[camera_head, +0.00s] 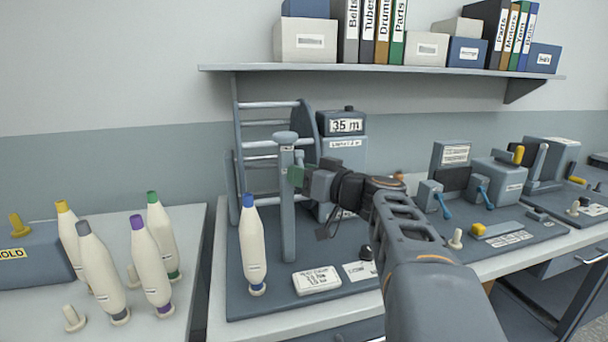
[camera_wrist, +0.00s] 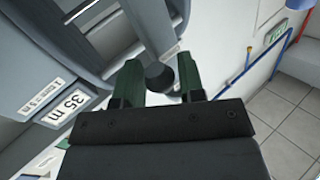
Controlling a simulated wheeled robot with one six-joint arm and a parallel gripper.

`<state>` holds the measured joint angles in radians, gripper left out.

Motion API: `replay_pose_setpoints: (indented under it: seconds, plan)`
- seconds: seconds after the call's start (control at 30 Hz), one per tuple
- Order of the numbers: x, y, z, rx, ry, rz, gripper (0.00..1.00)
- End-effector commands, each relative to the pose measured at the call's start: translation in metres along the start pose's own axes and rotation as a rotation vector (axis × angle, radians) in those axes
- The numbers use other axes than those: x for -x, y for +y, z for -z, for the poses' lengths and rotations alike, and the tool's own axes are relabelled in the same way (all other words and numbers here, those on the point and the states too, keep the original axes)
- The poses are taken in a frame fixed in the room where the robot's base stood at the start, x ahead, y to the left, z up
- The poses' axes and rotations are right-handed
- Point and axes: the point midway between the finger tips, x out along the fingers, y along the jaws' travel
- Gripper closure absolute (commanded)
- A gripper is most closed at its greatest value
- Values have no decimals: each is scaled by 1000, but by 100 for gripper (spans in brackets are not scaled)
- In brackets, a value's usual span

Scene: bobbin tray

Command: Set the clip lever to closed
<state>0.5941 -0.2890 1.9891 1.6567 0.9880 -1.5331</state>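My gripper (camera_head: 294,174) reaches left to the upper part of a grey upright post (camera_head: 287,205) with a round cap. Its green fingers stand apart in the wrist view (camera_wrist: 160,78). A dark round knob (camera_wrist: 160,75), perhaps the end of the clip lever, lies between the fingertips. I cannot tell whether either finger touches it. In the head view a small grey piece (camera_head: 299,157) shows beside the post just above the fingers. The rest of the lever and its setting are hidden or too small to tell.
A reel frame (camera_head: 268,144) and a "35 m" counter box (camera_head: 341,125) stand behind the gripper. A blue-tipped bobbin (camera_head: 252,248) stands left of the post. Several bobbins are on the left table. Toggle-lever machines (camera_head: 500,180) stand right. A shelf (camera_head: 380,69) runs above.

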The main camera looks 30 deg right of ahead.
Motion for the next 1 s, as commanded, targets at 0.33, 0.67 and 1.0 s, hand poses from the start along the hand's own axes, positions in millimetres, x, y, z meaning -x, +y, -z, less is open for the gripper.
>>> replay_pose_setpoints:
  seconds: [0.33, 0.67, 1.0]
  plan:
    - [0, 0, 0, 0, -1, 0, 92]
    - [3, -4, 8, -52, -82, -15, 92]
    - [7, -10, 25, -218, -327, -63, 92]
